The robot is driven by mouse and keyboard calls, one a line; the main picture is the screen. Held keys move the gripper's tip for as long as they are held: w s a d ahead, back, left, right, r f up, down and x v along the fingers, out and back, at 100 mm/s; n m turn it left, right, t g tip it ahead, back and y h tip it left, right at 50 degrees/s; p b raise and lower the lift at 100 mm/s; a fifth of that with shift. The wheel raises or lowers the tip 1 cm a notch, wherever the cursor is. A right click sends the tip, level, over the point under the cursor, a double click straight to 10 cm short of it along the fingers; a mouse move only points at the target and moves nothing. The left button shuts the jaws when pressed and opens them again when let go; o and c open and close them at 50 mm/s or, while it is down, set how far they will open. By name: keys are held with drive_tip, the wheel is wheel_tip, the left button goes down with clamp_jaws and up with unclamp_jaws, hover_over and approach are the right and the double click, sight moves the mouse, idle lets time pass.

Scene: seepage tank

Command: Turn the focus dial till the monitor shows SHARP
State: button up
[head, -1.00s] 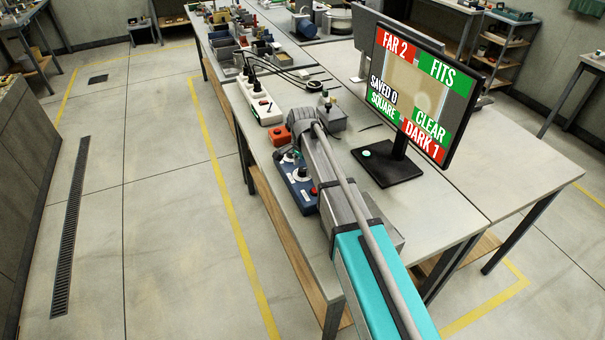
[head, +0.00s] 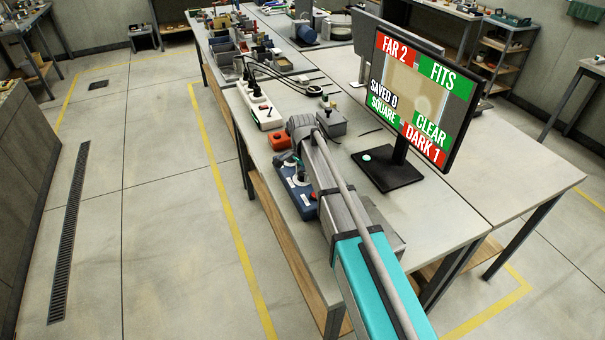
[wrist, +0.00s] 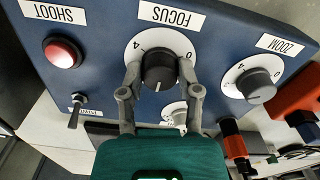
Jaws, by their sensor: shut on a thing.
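The focus dial (wrist: 159,70) is a dark knob on a white scale plate, under a FOCUS label upside down in the wrist view. My gripper (wrist: 160,78) has its two grey fingers on either side of this knob and is shut on it. The knob's white pointer line faces down in the picture, toward my gripper's body. The dial sits on a blue control box (head: 305,208), largely behind my arm in the head view. The monitor (head: 415,92) reads FAR 2 and DARK 1 on red, FITS, CLEAR and SQUARE on green, and SAVED 0.
On the box are the zoom dial (wrist: 254,86), the red SHOOT button (wrist: 63,52), a toggle switch (wrist: 76,112) and another dial (wrist: 176,115) partly hidden by my gripper. An orange box (head: 279,142) and a white power strip (head: 265,112) stand behind it.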

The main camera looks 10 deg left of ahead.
clamp_jaws()
drive_tip(key=shift+n, duration=0.4)
drive_tip(key=n, duration=1.1)
idle(0.4)
drive_tip(key=o, duration=1)
unclamp_jaws()
